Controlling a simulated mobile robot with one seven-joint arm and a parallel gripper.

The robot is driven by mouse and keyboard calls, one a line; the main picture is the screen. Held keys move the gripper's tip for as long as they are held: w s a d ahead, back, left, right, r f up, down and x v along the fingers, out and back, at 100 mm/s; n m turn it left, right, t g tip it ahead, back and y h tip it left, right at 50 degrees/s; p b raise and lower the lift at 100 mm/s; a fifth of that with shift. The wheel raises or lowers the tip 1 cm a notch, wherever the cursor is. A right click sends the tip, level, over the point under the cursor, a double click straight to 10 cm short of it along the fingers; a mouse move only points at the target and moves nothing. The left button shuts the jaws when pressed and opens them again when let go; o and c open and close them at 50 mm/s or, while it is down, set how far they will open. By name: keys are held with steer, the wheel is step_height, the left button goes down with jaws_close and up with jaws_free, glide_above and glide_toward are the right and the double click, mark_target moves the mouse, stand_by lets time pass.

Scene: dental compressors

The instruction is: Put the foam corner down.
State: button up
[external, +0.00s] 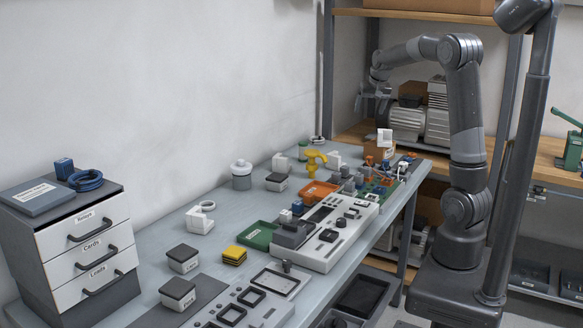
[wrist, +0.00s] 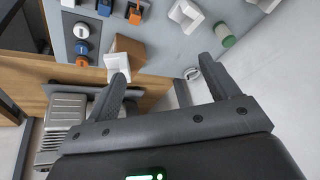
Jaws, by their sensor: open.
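A white block-like piece, which looks like the foam corner (external: 384,138), sits on or against a small brown cardboard box (external: 379,152) at the far end of the bench. It also shows in the wrist view (wrist: 117,64), beside the brown box (wrist: 127,48). My gripper (wrist: 166,78) is open, with nothing between its fingers. Its left finger overlaps the lower edge of the white piece in the wrist view; I cannot tell if they touch. In the external view my gripper (external: 375,97) is small, above and left of the white piece.
Similar white pieces stand on the bench (external: 225,228), one at the left (external: 200,222). A yellow part (external: 315,160), an orange tray (external: 319,194) and a grey-white console (external: 325,240) crowd the middle. A wooden shelf (external: 360,137) with finned grey units stands behind the bench's far end.

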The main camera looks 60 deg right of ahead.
steer(key=s+a+r+n+t+y, duration=0.1)
steer(key=s+a+n, duration=0.1)
steer(key=a, duration=0.5)
steer(key=s+a+r+n, duration=0.1)
steer(key=s+a+r, duration=0.1)
steer(key=a, duration=0.5)
steer(key=s+a+f+n+y, duration=0.1)
steer(key=s+a+f+n, duration=0.1)
steer(key=s+a, duration=0.6)
steer(key=s+a+f+n+t, duration=0.1)
steer(key=s+a+f+n, duration=0.2)
steer(key=s+a+n, duration=0.2)
steer(key=s+a, duration=0.3)
steer(key=a, duration=0.4)
steer(key=shift+s+a+f+y, duration=0.2)
steer(key=shift+s+a+y, duration=0.05)
steer(key=shift+a+y, duration=0.15)
stand_by(4.2)
